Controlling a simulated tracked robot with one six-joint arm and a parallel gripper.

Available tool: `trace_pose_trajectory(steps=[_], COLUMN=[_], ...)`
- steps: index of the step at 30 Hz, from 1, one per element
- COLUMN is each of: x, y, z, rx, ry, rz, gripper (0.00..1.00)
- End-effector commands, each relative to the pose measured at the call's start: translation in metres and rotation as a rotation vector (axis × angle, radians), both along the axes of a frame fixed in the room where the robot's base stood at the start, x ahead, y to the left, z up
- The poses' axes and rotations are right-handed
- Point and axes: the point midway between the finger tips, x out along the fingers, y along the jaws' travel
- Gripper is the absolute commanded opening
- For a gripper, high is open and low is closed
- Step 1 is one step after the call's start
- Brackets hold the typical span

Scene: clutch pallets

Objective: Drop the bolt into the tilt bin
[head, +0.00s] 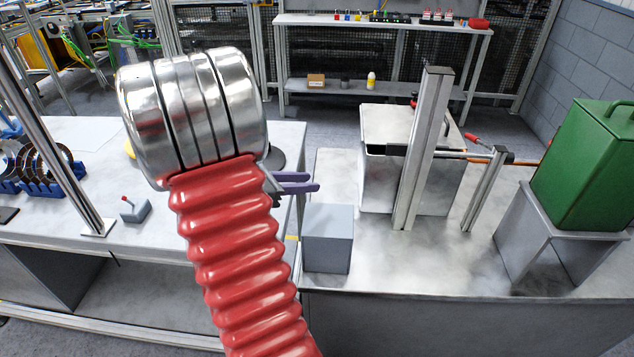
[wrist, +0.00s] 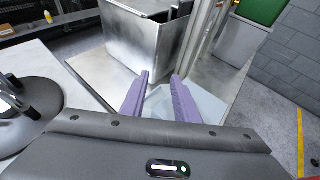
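My gripper (head: 308,182) reaches out from behind my arm in the head view, with two purple fingers showing. In the wrist view its fingers (wrist: 161,80) stand apart with nothing seen between them. A grey metal box (head: 375,188), which may be the tilt bin, stands on the right bench, to the right of and beyond the fingers. It also shows in the wrist view (wrist: 142,45), with a dark opening along its top. I see no bolt in either view. My arm hides part of the left bench.
A plain grey block (head: 328,240) stands at the right bench's left edge, near the fingers. A metal post (head: 424,150) with a side bar stands before the metal box. A green canister (head: 585,165) sits on a stand at right. Blue racks (head: 45,185) are on the left bench.

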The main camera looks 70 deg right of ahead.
Motion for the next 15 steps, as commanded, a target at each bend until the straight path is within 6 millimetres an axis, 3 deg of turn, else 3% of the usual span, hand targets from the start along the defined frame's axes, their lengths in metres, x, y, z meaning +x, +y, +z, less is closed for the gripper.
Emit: trace_pose_trajectory(steps=[7, 15], x=[0.022, 0.028], y=[0.024, 0.033], z=[0.014, 0.018], rx=[-0.002, 0.0], ry=[-0.001, 0.0], rz=[0.001, -0.001], gripper=[0.28, 0.28])
